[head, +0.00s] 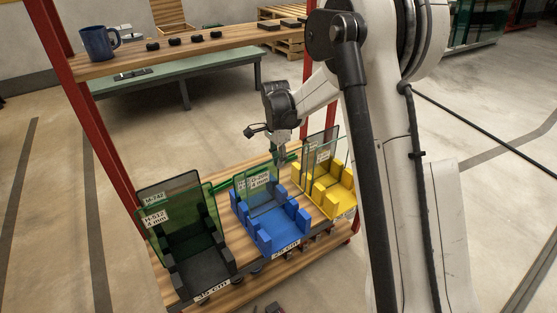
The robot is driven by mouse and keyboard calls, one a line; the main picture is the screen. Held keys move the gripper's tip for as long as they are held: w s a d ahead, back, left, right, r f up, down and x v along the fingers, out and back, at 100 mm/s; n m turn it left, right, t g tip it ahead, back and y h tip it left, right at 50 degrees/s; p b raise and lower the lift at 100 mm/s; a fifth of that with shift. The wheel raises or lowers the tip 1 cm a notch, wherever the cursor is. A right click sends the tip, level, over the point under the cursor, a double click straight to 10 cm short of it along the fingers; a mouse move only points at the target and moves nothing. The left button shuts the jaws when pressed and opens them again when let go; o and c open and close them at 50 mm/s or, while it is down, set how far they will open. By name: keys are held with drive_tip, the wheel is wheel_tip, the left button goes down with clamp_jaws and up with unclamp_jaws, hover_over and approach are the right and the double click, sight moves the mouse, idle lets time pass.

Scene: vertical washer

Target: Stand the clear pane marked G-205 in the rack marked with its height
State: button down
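My gripper (281,152) points down above the wooden shelf, behind the gap between the blue rack (290,233) and the yellow rack (342,197). Its fingers are small and dark, so I cannot tell whether they are open or hold anything. Clear panes (322,150) with a white label stand at the yellow rack. A greenish pane (262,184) with labels stands in the blue rack. Dark green panes (190,203) marked H-742 and H-512 4 mm stand in the black rack (203,277), marked 35 cm. The blue rack's height mark is hard to read. I cannot read G-205 on any pane.
Red posts (95,130) frame the shelf (250,275). An upper wooden board (180,50) holds a blue mug (98,43) and several small black pieces. A green-topped table (180,68) and pallets (283,25) stand behind. Open floor lies to the left.

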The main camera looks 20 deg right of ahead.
drive_tip(key=b, duration=0.2)
approach(279, 197)
drive_tip(key=shift+s+d+f+b, duration=0.1)
drive_tip(key=shift+f+b, duration=3.9)
drive_tip(key=shift+f, duration=0.15)
drive_tip(key=shift+f+b, duration=0.5)
drive_tip(key=shift+f, duration=0.1)
drive_tip(key=c, duration=1.8)
unclamp_jaws()
drive_tip(key=shift+c, duration=0.2)
wheel_tip(279, 197, up, 12)
drive_tip(key=shift+w, duration=0.35)
wheel_tip(279, 197, up, 10)
drive_tip(key=p, duration=0.5)
